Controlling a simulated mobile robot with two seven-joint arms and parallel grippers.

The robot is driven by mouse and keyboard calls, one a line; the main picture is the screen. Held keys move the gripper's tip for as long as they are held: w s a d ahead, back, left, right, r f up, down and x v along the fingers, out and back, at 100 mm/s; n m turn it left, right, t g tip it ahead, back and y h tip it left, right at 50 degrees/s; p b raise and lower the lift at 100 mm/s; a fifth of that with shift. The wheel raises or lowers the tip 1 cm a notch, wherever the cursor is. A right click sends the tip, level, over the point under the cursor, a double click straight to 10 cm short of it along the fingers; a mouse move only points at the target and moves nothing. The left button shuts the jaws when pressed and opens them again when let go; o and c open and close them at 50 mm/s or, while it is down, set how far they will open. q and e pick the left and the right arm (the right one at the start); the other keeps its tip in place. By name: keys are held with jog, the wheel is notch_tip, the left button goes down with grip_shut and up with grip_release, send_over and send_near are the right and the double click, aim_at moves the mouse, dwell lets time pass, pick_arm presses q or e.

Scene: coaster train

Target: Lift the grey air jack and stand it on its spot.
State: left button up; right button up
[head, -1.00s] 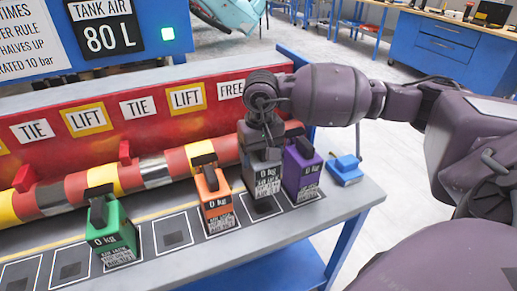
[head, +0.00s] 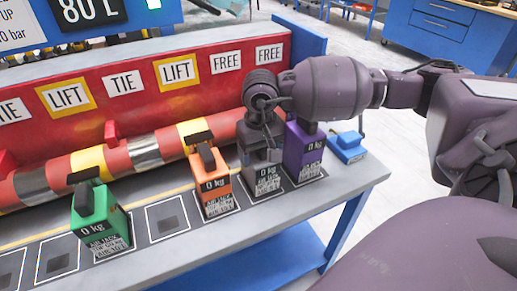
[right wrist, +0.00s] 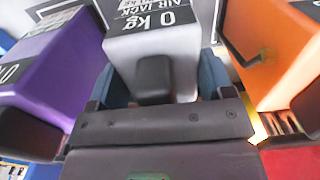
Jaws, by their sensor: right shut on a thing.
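The grey air jack (head: 267,181), with a "0 kg" label, stands in the row between the orange jack (head: 211,185) and the purple jack (head: 305,152). Its base covers most of its outlined spot (head: 285,187) and looks to be on or very near the bench. My right gripper (head: 262,150) comes from above and is shut on the grey jack's upper part. In the right wrist view the grey jack (right wrist: 150,50) sits upright between my blue-grey fingers, its black handle towards the palm. My left gripper is not in view.
The green jack (head: 98,220) stands further left, with an empty outlined spot (head: 167,219) between it and the orange jack. A blue pedal-like device (head: 347,147) lies right of the purple jack. A striped pipe (head: 110,160) runs behind the row, before a red panel (head: 160,85).

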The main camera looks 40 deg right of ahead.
jog(key=shift+r, duration=0.1)
jog(key=shift+f, duration=0.5)
dwell(0.8)
jog(key=o, duration=1.4)
jog(key=shift+o, duration=0.7)
jog(key=shift+f, duration=0.15)
